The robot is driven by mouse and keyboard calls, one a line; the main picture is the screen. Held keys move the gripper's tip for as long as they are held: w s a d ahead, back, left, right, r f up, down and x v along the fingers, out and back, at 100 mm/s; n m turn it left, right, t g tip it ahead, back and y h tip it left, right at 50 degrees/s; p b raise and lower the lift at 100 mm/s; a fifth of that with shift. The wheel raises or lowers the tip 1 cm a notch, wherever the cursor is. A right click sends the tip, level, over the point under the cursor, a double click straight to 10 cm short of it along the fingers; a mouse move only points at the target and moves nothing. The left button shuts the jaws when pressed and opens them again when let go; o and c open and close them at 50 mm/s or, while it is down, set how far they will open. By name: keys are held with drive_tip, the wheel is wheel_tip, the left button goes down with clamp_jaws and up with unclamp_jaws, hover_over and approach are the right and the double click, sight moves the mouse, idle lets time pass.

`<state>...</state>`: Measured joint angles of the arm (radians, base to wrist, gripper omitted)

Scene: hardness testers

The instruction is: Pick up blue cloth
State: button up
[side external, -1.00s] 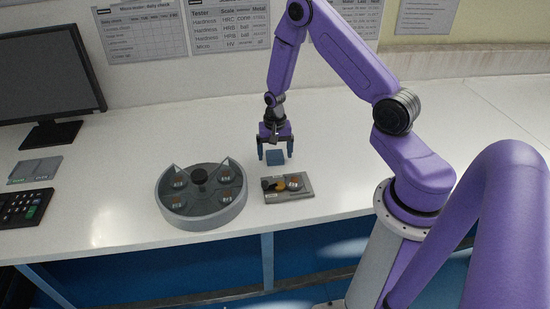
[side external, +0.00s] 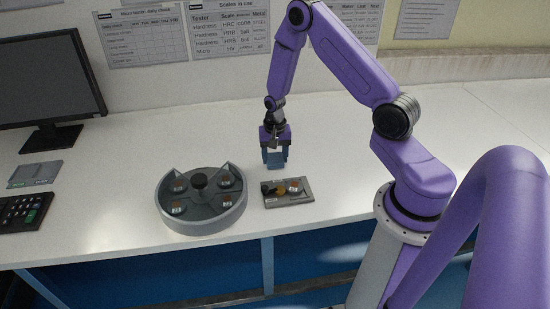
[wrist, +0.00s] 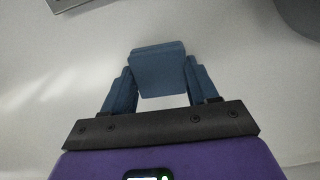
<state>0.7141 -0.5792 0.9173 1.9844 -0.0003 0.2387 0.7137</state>
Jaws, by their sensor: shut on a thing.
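The blue cloth (wrist: 160,70) is a small folded block, seen between my fingers in the wrist view. It also shows in the side external view (side external: 274,159), partly covered by the fingers. My gripper (side external: 275,162) points down at the bench and is shut on the cloth, with one blue finger on each side. In the wrist view my gripper (wrist: 158,82) has the cloth at its fingertips. I cannot tell whether the cloth still touches the bench.
A grey round tray (side external: 203,222) with several small pieces stands left of my gripper. A small grey plate (side external: 303,199) with small parts lies just in front of it. A monitor (side external: 45,80) and keypad (side external: 22,211) are at the left. The white bench behind is mostly clear.

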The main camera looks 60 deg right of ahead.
drive_tip(key=shift+r, duration=0.45)
drive_tip(key=s+a+r, duration=0.4)
drive_tip(key=s+r, duration=0.7)
drive_tip(key=s, duration=0.2)
drive_tip(key=shift+s+r, duration=0.15)
drive_tip(key=shift+r, duration=0.1)
